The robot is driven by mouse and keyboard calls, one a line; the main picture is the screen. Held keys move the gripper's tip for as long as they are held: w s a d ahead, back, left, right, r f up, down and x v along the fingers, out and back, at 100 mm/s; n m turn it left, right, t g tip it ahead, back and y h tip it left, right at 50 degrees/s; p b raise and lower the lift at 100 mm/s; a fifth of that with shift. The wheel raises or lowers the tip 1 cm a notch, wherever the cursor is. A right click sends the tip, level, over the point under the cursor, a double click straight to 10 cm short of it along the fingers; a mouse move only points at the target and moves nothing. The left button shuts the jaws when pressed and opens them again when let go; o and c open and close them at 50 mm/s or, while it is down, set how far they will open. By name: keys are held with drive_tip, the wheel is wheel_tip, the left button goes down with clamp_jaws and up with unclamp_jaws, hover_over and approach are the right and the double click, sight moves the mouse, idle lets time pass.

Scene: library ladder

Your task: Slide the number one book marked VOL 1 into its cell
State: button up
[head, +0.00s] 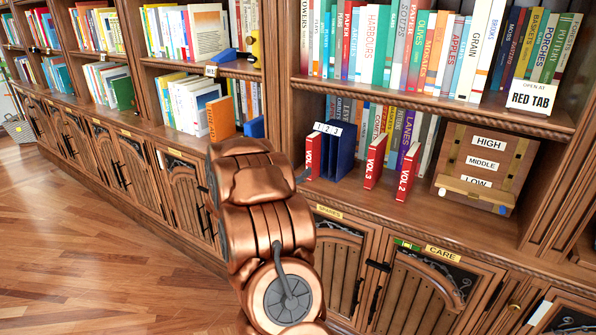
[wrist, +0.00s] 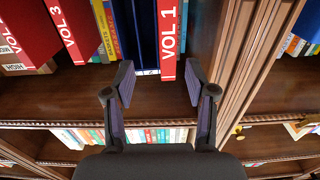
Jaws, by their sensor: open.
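The red VOL 1 book (head: 313,157) stands upright at the left front of the blue holder (head: 343,150), whose top label reads 1 2 3. I cannot tell whether the book is partly inside a cell. In the wrist view, the VOL 1 spine (wrist: 168,40) lies between the spread fingers of my gripper (wrist: 160,80), nearer the right finger. My gripper is open, with a visible gap on each side of the book. The blue holder (wrist: 144,35) shows just left of the spine. In the head view my arm hides most of the gripper.
Red VOL 3 (head: 375,160) and VOL 2 (head: 408,172) stand right of the holder. A wooden box (head: 487,165) labelled HIGH, MIDDLE, LOW is further right. A shelf upright (wrist: 240,65) stands close beside my right finger in the wrist view.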

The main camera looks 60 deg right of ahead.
sight(309, 161)
drive_tip(key=shift+w, duration=0.1)
drive_tip(key=c, duration=0.3)
drive_tip(key=w+b, duration=0.1)
drive_tip(key=b, duration=0.4)
drive_tip(key=shift+w+a+r, duration=0.15)
drive_tip(key=shift+w, duration=0.25)
drive_tip(key=c, duration=0.7)
drive_tip(key=shift+w+n+b, duration=0.2)
drive_tip(key=shift+n+b, duration=0.2)
drive_tip(key=shift+b, duration=0.85)
clamp_jaws()
drive_tip(key=shift+b, duration=0.65)
drive_tip(key=shift+b, duration=0.6)
drive_tip(key=b, duration=0.1)
drive_tip(key=s+f+b, duration=0.1)
drive_tip(key=b, duration=0.1)
drive_tip(key=shift+d+f+n+b, duration=0.15)
drive_tip(key=shift+d+n+b, duration=0.1)
drive_tip(key=shift+n+b, duration=0.05)
drive_tip(key=shift+s, duration=0.1)
drive_tip(key=shift+d+b, duration=0.7)
drive_tip(key=shift+d, duration=2.25)
